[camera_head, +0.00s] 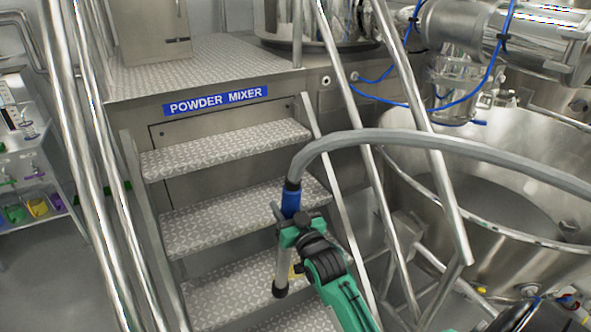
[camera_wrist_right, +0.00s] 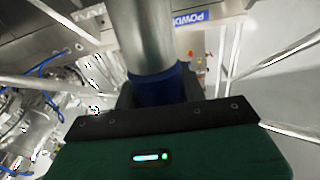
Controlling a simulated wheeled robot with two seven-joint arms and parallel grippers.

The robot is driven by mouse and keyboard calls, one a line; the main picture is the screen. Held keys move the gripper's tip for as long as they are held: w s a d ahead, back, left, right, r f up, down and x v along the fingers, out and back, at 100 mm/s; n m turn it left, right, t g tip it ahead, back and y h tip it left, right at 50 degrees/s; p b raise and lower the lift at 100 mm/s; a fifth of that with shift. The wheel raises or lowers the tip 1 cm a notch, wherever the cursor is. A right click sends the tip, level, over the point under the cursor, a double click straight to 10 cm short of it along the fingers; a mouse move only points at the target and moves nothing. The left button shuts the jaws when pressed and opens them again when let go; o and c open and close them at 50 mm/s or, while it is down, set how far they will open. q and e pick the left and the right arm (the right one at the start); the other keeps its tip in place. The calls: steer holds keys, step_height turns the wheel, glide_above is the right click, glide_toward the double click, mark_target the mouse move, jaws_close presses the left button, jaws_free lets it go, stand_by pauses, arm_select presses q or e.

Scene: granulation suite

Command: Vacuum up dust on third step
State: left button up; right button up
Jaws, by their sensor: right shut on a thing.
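In the wrist view the grey tube (camera_wrist_right: 145,38) and blue cuff (camera_wrist_right: 158,86) sit between my dark fingers. The metal stairs show an upper tread (camera_head: 225,148), a middle tread (camera_head: 225,217) and a lower tread (camera_head: 235,283) with a patterned surface. A small yellow patch (camera_head: 296,271) shows beside my gripper; I cannot tell if it is dust. My left gripper is out of view.
The grey hose (camera_head: 450,146) arches to the right past the handrail (camera_head: 425,130). Another handrail (camera_head: 82,150) borders the stairs at left. A large steel vessel (camera_head: 500,245) stands at right. A "POWDER MIXER" sign (camera_head: 216,100) is above the treads. A cart (camera_head: 30,150) stands far left.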

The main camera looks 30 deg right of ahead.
steer(key=w+d+r+m+h, duration=0.1)
steer(key=w+d+r, duration=0.4)
steer(key=d+r, duration=0.1)
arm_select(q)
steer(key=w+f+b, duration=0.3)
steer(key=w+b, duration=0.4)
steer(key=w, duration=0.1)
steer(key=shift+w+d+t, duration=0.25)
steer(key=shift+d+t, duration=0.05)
arm_select(e)
step_height(320, 180, down, 8)
steer(key=shift+f, duration=0.25)
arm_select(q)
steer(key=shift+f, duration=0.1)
arm_select(e)
steer(key=d, duration=1)
steer(key=shift+s+d, duration=0.25)
steer(key=shift+d, duration=0.15)
